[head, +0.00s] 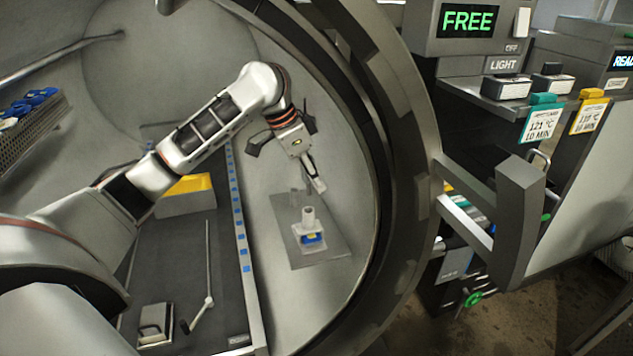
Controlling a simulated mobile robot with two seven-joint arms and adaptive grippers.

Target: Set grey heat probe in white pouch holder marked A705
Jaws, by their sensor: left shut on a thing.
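My left gripper (312,172) reaches through the round chamber opening and points down and to the right. It is shut on a slim grey piece, which looks like the grey heat probe (318,184); the gripper partly hides it. A white pouch holder (308,214) with an upright white tube and a blue and yellow part at its base stands just below the fingertips. The probe looks apart from the holder, above it. Any A705 marking is too small to read. My right gripper is not in view.
The holder stands on a grey plate (325,250) against the curved chamber wall. To its left is a dark tray (180,270) with a blue-marked rail (241,240) and a yellow box (187,196). The thick door rim (385,160) is close on the right.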

